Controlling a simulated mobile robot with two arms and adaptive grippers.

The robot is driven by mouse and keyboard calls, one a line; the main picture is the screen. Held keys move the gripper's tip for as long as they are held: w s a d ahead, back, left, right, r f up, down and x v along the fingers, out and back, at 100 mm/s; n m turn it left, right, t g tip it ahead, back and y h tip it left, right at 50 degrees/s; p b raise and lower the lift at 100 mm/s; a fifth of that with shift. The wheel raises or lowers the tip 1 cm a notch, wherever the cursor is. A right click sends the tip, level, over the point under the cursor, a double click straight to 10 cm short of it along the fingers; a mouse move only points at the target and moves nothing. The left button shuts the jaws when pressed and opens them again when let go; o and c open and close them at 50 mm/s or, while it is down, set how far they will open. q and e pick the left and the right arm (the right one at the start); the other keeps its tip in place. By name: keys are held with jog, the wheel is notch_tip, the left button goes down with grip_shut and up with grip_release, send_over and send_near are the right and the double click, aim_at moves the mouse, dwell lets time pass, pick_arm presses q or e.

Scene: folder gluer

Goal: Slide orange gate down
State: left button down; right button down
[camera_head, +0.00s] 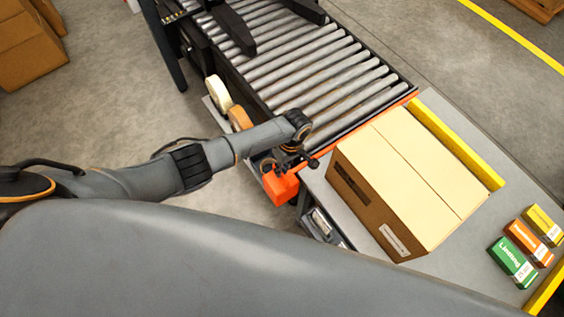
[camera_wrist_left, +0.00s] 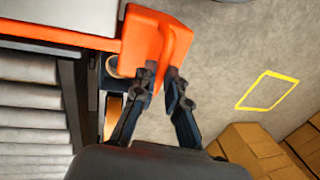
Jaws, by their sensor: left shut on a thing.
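The orange gate (camera_head: 281,187) shows in the head view as an orange end block beside the conveyor's near corner, with an orange strip running along the end of the rollers. In the left wrist view the gate's orange end (camera_wrist_left: 157,38) fills the top middle. My left gripper (camera_head: 297,162) is at this orange end. In the left wrist view its two dark fingers (camera_wrist_left: 162,78) lie close on both sides of a narrow orange part, shut on it. The gripped part is partly hidden between the fingers. My right gripper is in neither view.
A closed cardboard box (camera_head: 405,175) stands on the grey table just past the gate. Green, orange and yellow small boxes (camera_head: 520,243) lie at the table's right. The roller conveyor (camera_head: 315,80) is bare near the gate. Tape rolls (camera_head: 219,93) hang at its left side.

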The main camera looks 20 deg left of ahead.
pick_arm(q)
jog(key=shift+f, duration=0.15)
jog(key=c, duration=1.4)
grip_release()
jog(key=shift+w+f, duration=0.1)
jog(key=shift+r, duration=0.25)
jog(key=r, duration=0.3)
jog(key=w+d+r, duration=0.1)
jog(key=r, duration=0.7)
jog(key=shift+w+d+r, duration=0.15)
jog(key=shift+w+d, duration=0.1)
jog(key=shift+w, duration=0.15)
